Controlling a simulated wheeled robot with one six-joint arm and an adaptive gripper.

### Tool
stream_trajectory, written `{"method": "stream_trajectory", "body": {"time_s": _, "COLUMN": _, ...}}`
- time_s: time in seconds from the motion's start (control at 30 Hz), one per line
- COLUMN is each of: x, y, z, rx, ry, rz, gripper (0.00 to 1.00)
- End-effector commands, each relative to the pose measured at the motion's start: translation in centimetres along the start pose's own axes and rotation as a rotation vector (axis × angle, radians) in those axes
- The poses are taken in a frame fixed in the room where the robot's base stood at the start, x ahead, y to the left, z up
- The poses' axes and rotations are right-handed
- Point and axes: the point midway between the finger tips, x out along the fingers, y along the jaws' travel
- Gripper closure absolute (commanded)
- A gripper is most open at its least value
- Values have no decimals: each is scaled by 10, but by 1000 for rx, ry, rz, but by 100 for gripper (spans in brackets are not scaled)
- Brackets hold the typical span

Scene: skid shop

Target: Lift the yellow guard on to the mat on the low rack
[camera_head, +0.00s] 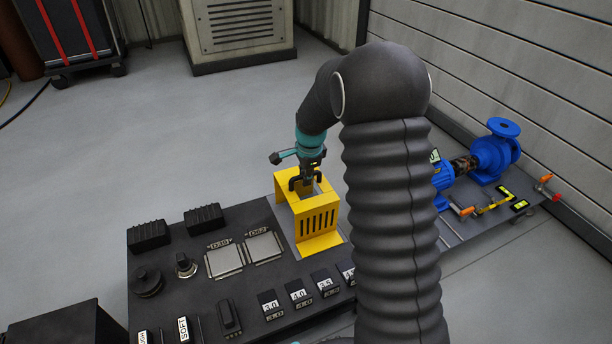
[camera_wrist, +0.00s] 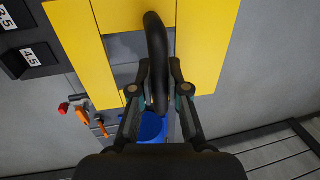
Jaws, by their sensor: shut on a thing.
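The yellow guard (camera_head: 318,222) is a bent sheet cover with slots in its front face and a dark handle on top. It is at the right rear part of the low black rack (camera_head: 190,303). My gripper (camera_head: 308,178) is above it, shut on its handle. In the wrist view the black handle (camera_wrist: 156,45) runs between the fingers of my gripper (camera_wrist: 159,78), with the yellow guard (camera_wrist: 200,45) around it. A pale grey patch (camera_head: 346,236) shows beside the guard's foot; I cannot tell whether it is the mat, or whether the guard touches it.
The rack carries labelled grey plates (camera_head: 264,247), black blocks (camera_head: 204,217) and several numbered pieces (camera_head: 298,293). A blue pump (camera_head: 492,157) stands on a skid at the right, by the ribbed wall (camera_head: 500,70). Open floor (camera_head: 180,145) lies behind and left.

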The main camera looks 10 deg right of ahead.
Motion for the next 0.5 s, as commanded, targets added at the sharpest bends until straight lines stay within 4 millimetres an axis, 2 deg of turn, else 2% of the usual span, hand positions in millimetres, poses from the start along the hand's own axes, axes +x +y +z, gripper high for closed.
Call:
{"method": "stream_trajectory", "body": {"time_s": 0.17, "x": 0, "y": 0, "z": 0, "rx": 0, "ry": 0, "rz": 0, "gripper": 100}}
{"method": "stream_trajectory", "body": {"time_s": 0.2, "x": 0, "y": 0, "z": 0, "rx": 0, "ry": 0, "rz": 0, "gripper": 78}}
{"method": "stream_trajectory", "body": {"time_s": 0.3, "x": 0, "y": 0, "z": 0, "rx": 0, "ry": 0, "rz": 0, "gripper": 56}}
{"method": "stream_trajectory", "body": {"time_s": 0.5, "x": 0, "y": 0, "z": 0, "rx": 0, "ry": 0, "rz": 1, "gripper": 56}}
